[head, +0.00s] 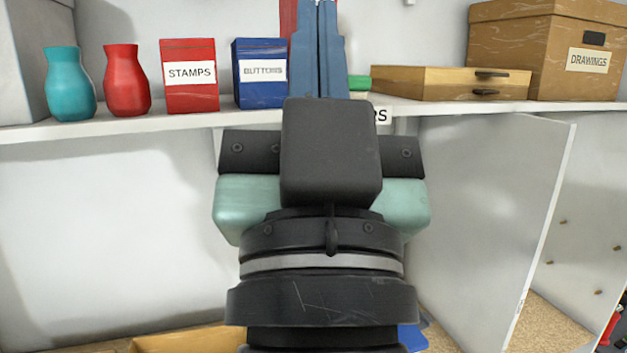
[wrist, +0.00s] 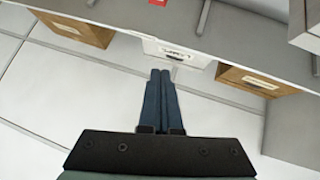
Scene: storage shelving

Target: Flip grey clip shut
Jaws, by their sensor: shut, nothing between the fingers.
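My gripper (head: 325,8) points up and away in the middle of the head view, its two blue fingers side by side and shut. In the wrist view my gripper (wrist: 161,73) is also shut and empty, its tips just below a white box front (wrist: 172,50) with a label and a dark handle. I cannot make out a grey clip in either view. My wrist and fingers cover the middle of the head view and may hide it.
The white shelf (head: 150,122) bears a teal vase (head: 68,85), a red vase (head: 127,80), a STAMPS box (head: 190,100), a BUTTONS box (head: 262,88), a wooden drawer box (head: 425,83) and a DRAWINGS box (head: 540,35). An open white door (head: 490,220) stands at right below.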

